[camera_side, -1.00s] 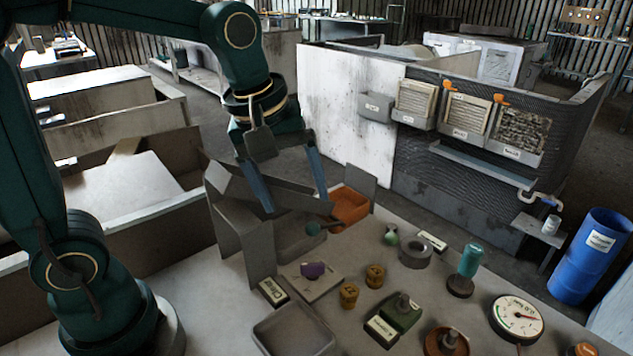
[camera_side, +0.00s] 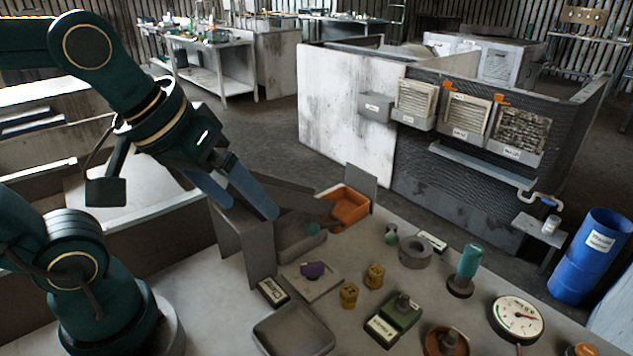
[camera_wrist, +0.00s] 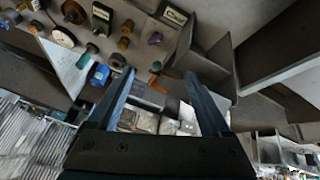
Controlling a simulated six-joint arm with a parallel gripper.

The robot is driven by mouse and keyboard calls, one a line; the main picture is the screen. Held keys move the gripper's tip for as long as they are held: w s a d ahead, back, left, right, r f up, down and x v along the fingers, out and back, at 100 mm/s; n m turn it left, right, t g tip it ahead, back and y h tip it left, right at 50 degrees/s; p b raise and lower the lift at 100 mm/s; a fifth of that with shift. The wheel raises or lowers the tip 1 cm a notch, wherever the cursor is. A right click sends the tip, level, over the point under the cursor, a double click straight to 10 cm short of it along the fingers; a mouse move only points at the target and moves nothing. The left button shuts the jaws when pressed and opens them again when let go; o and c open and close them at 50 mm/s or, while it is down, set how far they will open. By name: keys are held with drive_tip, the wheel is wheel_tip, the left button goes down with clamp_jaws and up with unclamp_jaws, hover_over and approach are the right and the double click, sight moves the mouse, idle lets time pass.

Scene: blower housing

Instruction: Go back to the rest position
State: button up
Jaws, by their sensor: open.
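My gripper (camera_side: 250,196) is in the left half of the side view, tilted down to the right with its two blue fingers apart and nothing between them. Its fingertips appear in front of or above the grey sheet-metal housing (camera_side: 239,235) at the back left of the work table. I cannot tell the exact gap. In the wrist view my gripper (camera_wrist: 160,85) shows both fingers spread, with the table and its parts beyond them.
The table holds an orange bin (camera_side: 349,207), a purple part (camera_side: 312,270), brass pieces (camera_side: 375,276), a green block (camera_side: 401,314), a dial gauge (camera_side: 517,318) and a grey tray (camera_side: 293,340). A blue barrel (camera_side: 590,258) stands right. Open floor lies behind.

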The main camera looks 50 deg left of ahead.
drive_tip(key=shift+w+d+f+m+g, duration=0.1)
drive_tip(key=shift+w+f+m+g, duration=0.5)
drive_tip(key=shift+m, duration=0.4)
drive_tip(key=shift+w+d+f+m+g, duration=0.1)
drive_tip(key=shift+w+f+m+g, duration=0.35)
drive_tip(key=shift+f+m, duration=0.4)
drive_tip(key=shift+r, duration=0.1)
